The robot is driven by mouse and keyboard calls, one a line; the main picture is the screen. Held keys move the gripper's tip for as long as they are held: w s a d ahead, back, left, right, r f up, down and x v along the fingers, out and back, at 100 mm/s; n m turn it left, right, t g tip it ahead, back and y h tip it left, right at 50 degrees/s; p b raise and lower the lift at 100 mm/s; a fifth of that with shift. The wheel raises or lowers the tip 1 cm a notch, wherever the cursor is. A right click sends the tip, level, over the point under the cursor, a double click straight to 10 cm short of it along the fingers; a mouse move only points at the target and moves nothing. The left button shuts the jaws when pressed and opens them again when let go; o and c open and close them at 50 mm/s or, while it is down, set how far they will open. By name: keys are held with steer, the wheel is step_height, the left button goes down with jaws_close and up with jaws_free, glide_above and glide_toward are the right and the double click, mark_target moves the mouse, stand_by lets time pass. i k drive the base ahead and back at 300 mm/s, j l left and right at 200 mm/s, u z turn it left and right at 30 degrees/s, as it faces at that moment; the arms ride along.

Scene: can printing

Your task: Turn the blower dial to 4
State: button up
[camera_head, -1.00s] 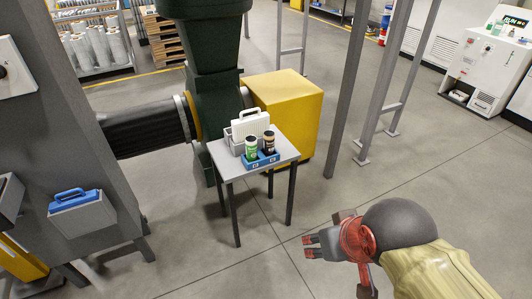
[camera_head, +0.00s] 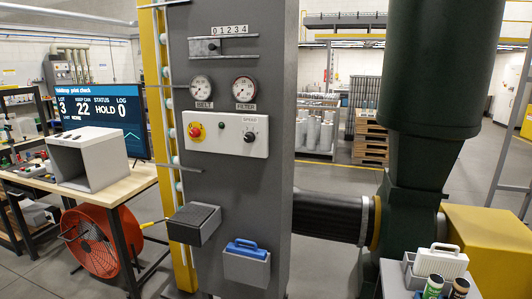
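A round black dial (camera_head: 249,137) sits on a pale control panel (camera_head: 225,134) on the front of the grey column (camera_head: 230,190). Small lettering above it appears to read SPEED; its numbers and pointer setting are too small to read. Left of it on the same panel is a red button on a yellow surround (camera_head: 195,131). Higher up, a slotted grey bar (camera_head: 222,46) lies under a scale marked 0 1 2 3 4, with a small marker toward its left part. My gripper is out of view.
Two gauges, BELT (camera_head: 202,88) and FILTER (camera_head: 244,89), sit above the panel. A black box (camera_head: 194,224) and a grey holder (camera_head: 246,267) with a blue-handled item jut out below. A desk (camera_head: 95,190) stands left; a black duct (camera_head: 327,217) runs right to a green machine (camera_head: 415,150).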

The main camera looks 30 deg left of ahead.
mark_target(248, 137)
steer(key=u, duration=1.6)
